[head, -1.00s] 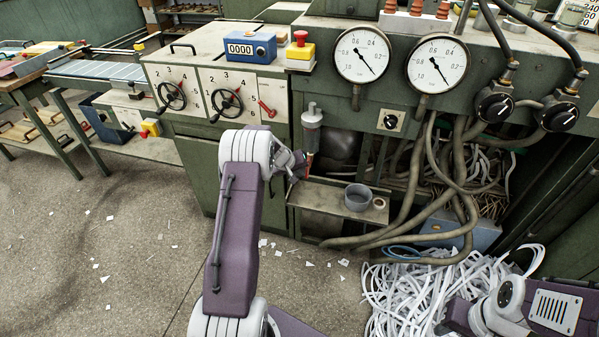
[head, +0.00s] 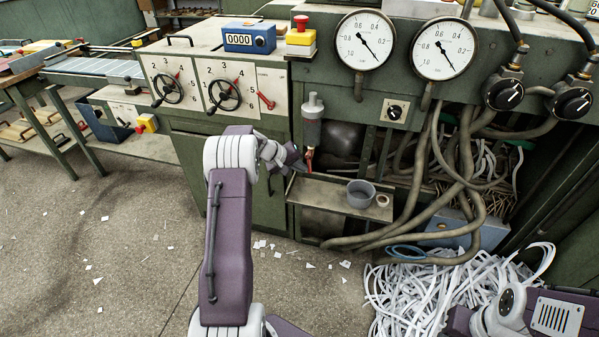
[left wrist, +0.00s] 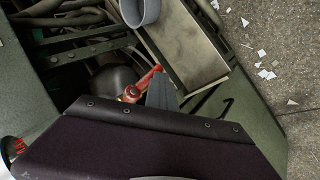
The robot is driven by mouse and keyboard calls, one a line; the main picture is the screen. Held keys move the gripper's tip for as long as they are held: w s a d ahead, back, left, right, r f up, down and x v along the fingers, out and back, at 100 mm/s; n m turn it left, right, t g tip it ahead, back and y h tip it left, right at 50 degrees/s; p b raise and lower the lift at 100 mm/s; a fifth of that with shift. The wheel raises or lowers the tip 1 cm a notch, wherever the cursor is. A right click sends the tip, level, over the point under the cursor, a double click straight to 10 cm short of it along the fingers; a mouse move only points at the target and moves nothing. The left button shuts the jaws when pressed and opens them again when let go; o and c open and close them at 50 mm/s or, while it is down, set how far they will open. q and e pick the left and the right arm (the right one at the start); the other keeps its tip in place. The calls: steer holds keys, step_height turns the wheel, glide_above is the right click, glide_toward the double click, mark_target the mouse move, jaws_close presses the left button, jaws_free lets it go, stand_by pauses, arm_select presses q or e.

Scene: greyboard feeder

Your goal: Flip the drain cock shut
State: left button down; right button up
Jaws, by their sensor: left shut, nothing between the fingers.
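The drain cock (head: 309,158) is a small red fitting with a lever, under the clear filter bowl (head: 312,128) on the machine front. In the head view its red part hangs down below the bowl. In the left wrist view the red lever (left wrist: 147,79) sticks out at a slant from its brass-and-red body. My left gripper (head: 302,166) is shut and empty, right beside the cock. In the left wrist view its grey fingers (left wrist: 162,92) lie close by the lever; I cannot tell whether they touch. My right gripper is out of view.
A shelf (head: 335,196) below the cock holds a grey cup (head: 361,193) and a small ring. Thick hoses (head: 415,190) run to its right. Paper strips (head: 430,290) are heaped on the floor. Handwheels (head: 224,95) are to the left; open floor lies at lower left.

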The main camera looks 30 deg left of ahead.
arm_select(q)
steer(key=d+n+t+h+b, duration=0.1)
steer(key=n+t+h+b, duration=0.1)
steer(key=h+b, duration=0.1)
steer(key=d+n+t+h+b, duration=0.1)
steer(key=n+t+h+b, duration=0.1)
steer(key=h+b, duration=0.1)
steer(key=d+n+t+h+b, duration=0.1)
steer(key=t+h+b, duration=0.1)
steer(key=h+b, duration=0.1)
steer(key=shift+w+d+n+h+b, duration=0.1)
steer(key=shift+w+n+h+b, duration=0.3)
steer(key=shift+b, duration=0.15)
stand_by(0.6)
